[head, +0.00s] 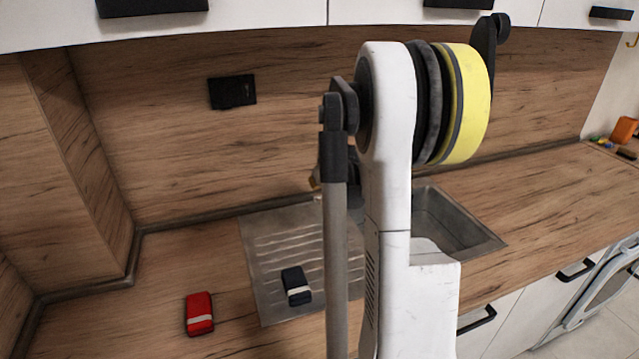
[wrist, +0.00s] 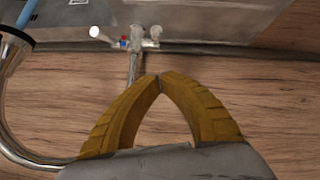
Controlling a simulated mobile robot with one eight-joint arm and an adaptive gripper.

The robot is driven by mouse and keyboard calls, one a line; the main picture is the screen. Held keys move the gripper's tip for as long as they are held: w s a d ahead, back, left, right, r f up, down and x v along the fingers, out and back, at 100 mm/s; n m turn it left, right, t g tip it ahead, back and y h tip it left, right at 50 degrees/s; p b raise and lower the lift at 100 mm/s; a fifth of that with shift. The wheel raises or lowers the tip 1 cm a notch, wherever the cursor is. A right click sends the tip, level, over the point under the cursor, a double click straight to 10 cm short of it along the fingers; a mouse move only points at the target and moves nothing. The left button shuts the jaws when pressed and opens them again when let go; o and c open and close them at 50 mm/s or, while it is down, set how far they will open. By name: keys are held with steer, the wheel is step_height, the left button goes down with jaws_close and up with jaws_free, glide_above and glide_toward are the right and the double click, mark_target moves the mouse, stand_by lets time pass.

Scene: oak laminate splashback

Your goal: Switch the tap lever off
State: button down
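In the wrist view a chrome tap fitting (wrist: 134,42) stands at the top centre, with a red and blue mark and knob-like ends on both sides. Which part is the lever, and its position, I cannot tell. My gripper (wrist: 160,78) has yellow fingers whose tips meet, with nothing visible between them. The tips appear just below and right of the tap in the picture; contact is not clear.
A metal sink (head: 455,222) with a ribbed drainboard (head: 280,235) is set in the wood counter. A dark sponge-like block (head: 296,286) lies on the drainboard, a red one (head: 199,313) left of it. A curved chrome pipe (wrist: 18,130) shows in the wrist view. Cabinets (head: 260,18) hang above.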

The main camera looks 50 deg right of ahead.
steer(key=shift+p+v, duration=0.3)
steer(key=shift+v, duration=1.45)
steer(key=shift+f, duration=0.1)
